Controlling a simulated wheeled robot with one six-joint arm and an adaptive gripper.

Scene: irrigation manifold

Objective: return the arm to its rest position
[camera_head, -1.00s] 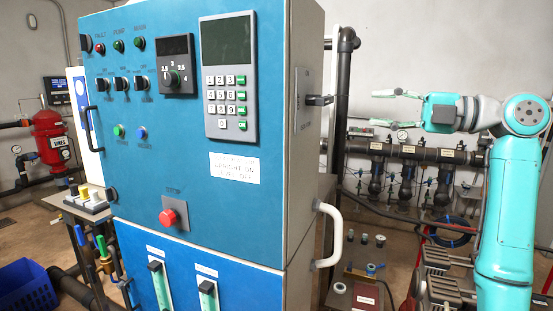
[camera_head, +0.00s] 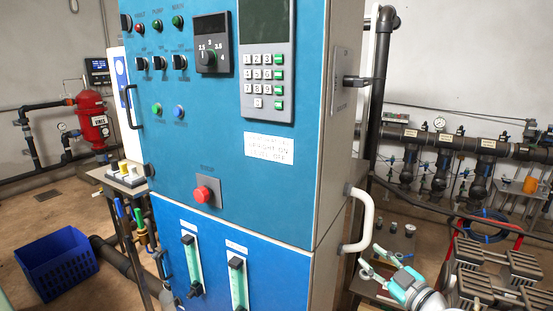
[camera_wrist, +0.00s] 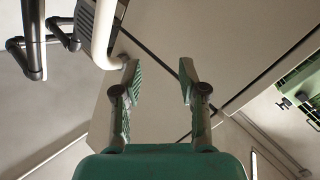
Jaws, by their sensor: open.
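My gripper (camera_head: 376,262) is low in the head view, right of the cabinet's white handle base, with its teal arm end running off the bottom edge. Its two fingers are apart and nothing is between them. In the wrist view my gripper (camera_wrist: 158,72) also shows both fingers spread and empty, with grey cabinet panels behind them. Most of my arm is outside the head view.
The blue control cabinet (camera_head: 210,110) stands close by, its white side handle (camera_head: 366,218) near my gripper. A black switch lever (camera_head: 356,80) sticks out from its side. Pumps (camera_head: 490,272) stand at lower right, pipes (camera_head: 440,150) behind. A blue crate (camera_head: 56,262) sits left.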

